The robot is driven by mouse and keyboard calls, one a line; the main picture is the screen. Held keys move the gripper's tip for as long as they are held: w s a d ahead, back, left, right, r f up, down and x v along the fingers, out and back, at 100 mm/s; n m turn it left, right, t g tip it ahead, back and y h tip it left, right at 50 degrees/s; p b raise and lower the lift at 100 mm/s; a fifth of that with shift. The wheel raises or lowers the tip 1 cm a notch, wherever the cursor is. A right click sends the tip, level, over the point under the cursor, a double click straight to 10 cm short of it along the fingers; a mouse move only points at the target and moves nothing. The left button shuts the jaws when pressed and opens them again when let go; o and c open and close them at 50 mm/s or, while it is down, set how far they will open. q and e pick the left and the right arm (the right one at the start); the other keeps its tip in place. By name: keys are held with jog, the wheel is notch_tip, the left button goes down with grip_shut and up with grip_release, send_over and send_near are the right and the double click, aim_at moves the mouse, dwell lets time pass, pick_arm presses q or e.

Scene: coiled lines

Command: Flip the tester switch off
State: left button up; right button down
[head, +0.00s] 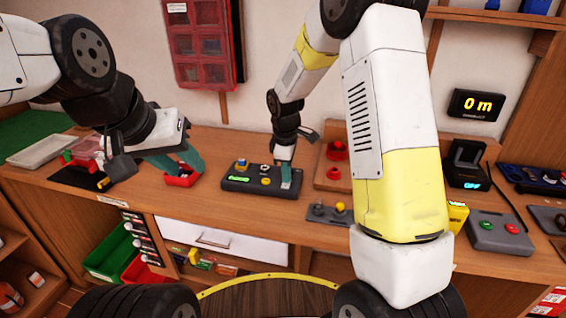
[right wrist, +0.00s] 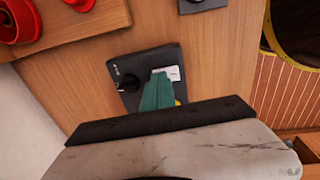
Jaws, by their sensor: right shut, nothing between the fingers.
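A black box that looks like the tester (head: 233,183), with a lit green display, a dark knob, and blue and yellow parts on top, sits on the bench in the middle of the head view. My right gripper (head: 286,172) is shut and empty, its teal fingertips at the box's right end. In the right wrist view the fingers (right wrist: 157,84) cover part of the box (right wrist: 147,62), beside a black knob and a white label. The switch lever cannot be made out; I cannot tell contact. My left gripper (head: 180,158) is open by a small red tray (head: 182,180).
A small plate with a yellow knob (head: 318,212) lies right of the box, and a wooden stand with red parts (head: 333,173) is behind it. A grey box with green and red buttons (head: 497,238) and a device reading OFF (head: 466,165) stand further right.

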jog(key=shift+w+d+f, duration=0.1)
jog(key=shift+f, duration=0.25)
jog(key=shift+s, duration=0.2)
jog(key=shift+s+a, duration=0.3)
jog(key=shift+s, duration=0.45)
jog(key=shift+r, duration=0.1)
notch_tip(320, 180, up, 14)
jog(key=s, duration=0.1)
jog(key=shift+a, duration=0.2)
